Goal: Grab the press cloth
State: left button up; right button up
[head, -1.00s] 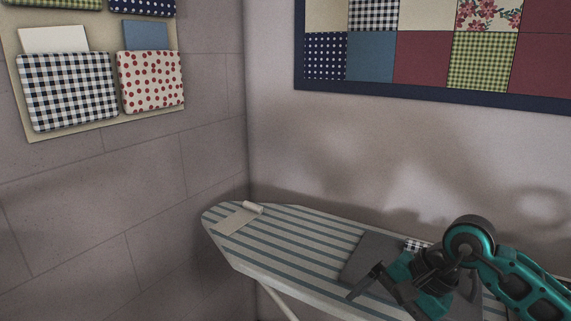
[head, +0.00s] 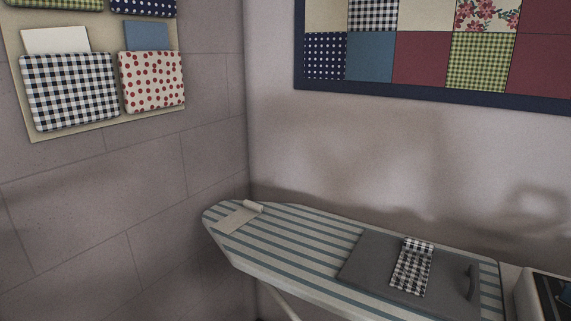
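Two cloths lie on the striped ironing board (head: 290,243), and I cannot tell for sure which is the press cloth. A cream cloth (head: 234,221) with a rolled end lies near the board's left tip. A black-and-white checked cloth (head: 410,272), with a thicker folded or rolled far end, lies on a dark grey flat board (head: 367,262) towards the right. Neither of my grippers is in the head view, so nothing shows whether they are open or shut.
The grey board has a dark handle-like bar (head: 473,283) on its right side. A pale box-like thing with a dark top (head: 548,298) stands at the lower right edge. Fabric pockets (head: 70,90) and a patchwork quilt (head: 421,58) hang on the walls.

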aim_at(250, 209)
jog(key=i+l, duration=0.25)
jog(key=i+l+u, duration=0.1)
jog(key=u, duration=0.35)
jog(key=i+l+u, duration=0.1)
jog(key=u, duration=0.3)
jog(key=k+l, duration=0.05)
